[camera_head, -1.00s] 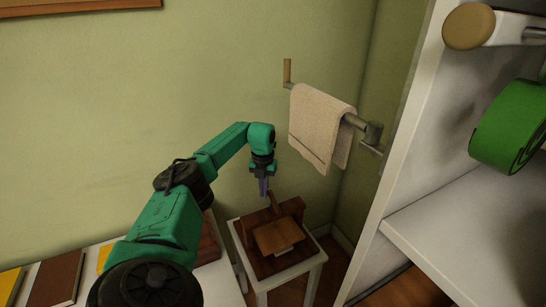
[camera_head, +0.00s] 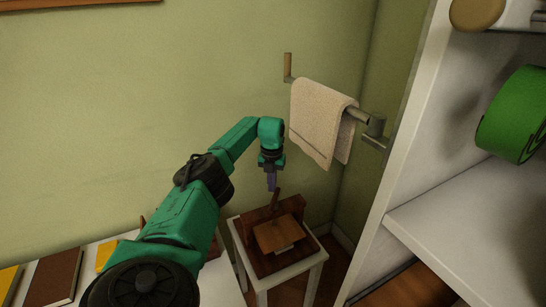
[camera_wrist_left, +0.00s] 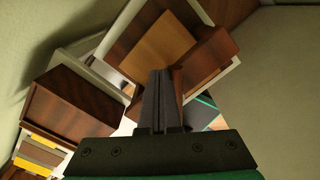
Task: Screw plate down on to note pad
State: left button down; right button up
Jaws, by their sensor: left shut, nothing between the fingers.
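A dark wooden press stands on a small white stool (camera_head: 262,283). A dark upright handle or screw (camera_head: 276,201) rises behind the plate. The plate also shows in the left wrist view (camera_wrist_left: 162,45), with a dark wooden block (camera_wrist_left: 207,58) to its right. My left gripper (camera_head: 271,187) is shut and empty, just above the handle; I cannot tell whether they touch. In the wrist view its fingers (camera_wrist_left: 160,85) are together. My right gripper is not in view.
A towel (camera_head: 319,122) hangs on a wall rail behind and right of the gripper. A white shelf unit (camera_head: 470,225) with a green roll (camera_head: 512,120) stands at right. A white surface with books (camera_head: 55,278) lies at lower left.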

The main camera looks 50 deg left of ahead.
pick_arm(q)
jog(key=shift+w+d, duration=0.65)
jog(key=shift+w, duration=0.05)
jog(key=shift+w+d+r+p, duration=0.15)
jog(key=shift+d+p, duration=0.2)
jog(key=shift+d, duration=0.05)
jog(key=shift+w+d, duration=0.3)
jog(key=shift+d, duration=0.3)
